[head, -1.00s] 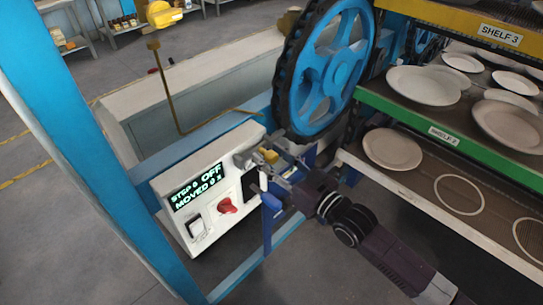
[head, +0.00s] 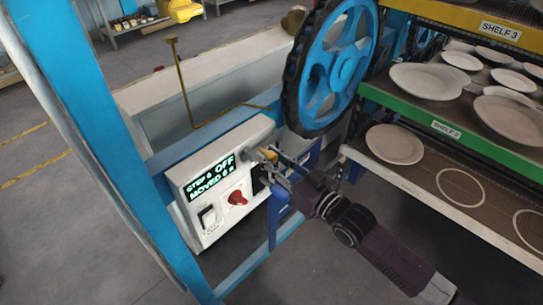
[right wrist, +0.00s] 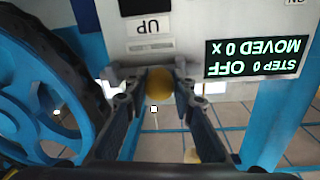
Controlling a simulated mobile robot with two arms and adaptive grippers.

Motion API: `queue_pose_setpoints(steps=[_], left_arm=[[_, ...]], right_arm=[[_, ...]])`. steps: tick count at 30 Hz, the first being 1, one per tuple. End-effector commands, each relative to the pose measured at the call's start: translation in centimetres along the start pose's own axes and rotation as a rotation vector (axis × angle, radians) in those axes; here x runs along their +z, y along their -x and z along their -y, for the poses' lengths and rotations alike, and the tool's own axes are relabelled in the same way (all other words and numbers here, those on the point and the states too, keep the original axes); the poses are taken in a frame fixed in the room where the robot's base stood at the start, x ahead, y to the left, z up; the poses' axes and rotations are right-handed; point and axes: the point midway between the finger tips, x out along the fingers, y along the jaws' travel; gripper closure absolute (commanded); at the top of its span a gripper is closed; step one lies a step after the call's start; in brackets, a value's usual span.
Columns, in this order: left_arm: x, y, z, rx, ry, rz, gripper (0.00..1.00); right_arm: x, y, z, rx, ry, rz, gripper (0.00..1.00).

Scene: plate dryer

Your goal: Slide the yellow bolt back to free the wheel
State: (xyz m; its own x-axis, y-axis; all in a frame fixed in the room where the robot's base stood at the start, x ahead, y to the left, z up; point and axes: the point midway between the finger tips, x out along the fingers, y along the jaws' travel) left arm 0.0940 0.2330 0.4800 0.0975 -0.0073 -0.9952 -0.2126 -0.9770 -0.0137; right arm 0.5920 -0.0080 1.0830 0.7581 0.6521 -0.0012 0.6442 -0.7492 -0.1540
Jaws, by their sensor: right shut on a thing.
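The yellow bolt (head: 267,154) sits at the right end of the white control box, below the blue wheel (head: 340,75) with its dark toothed rim. My right gripper (head: 270,162) is shut on the bolt. In the right wrist view, its rounded yellow end (right wrist: 160,82) shows between the two fingers, which partly cover it. The wheel shows at the left there (right wrist: 40,95). The bolt's inner end and its fit with the wheel are hidden. My left gripper is out of view.
The control box display (head: 210,178) reads STEP 0, OFF and MOVED 0. A red knob (head: 237,198) and a rocker switch (head: 209,218) are below it. Shelves with plates (head: 395,144) stand close at the right. A blue post (head: 75,110) crosses the left.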

Motion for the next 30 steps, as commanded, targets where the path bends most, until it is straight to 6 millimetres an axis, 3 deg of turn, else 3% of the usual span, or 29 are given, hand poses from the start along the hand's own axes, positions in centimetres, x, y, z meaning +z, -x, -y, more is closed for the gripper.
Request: queue_pose_setpoints(steps=[5, 8, 9, 13, 17, 23, 30], left_arm=[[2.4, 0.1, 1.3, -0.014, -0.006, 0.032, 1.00], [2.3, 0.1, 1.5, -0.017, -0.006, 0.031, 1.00], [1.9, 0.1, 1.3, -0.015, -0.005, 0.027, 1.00], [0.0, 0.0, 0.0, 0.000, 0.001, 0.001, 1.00], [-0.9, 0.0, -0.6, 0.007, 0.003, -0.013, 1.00], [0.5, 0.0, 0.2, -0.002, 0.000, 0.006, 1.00], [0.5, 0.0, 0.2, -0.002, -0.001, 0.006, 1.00]], right_arm=[[0.2, 0.0, 0.7, -0.011, -0.004, 0.002, 1.00], [0.2, 0.0, 0.8, -0.012, -0.005, 0.002, 1.00], [0.2, 0.0, 0.8, -0.012, -0.005, 0.002, 0.74], [0.2, 0.0, 0.6, -0.009, -0.004, 0.002, 0.59], [0.1, 0.0, 0.5, -0.008, -0.002, 0.001, 0.58], [0.1, 0.2, 0.3, -0.006, -0.001, 0.001, 0.58], [0.2, 3.6, 0.4, -0.006, 0.000, 0.005, 0.58]])
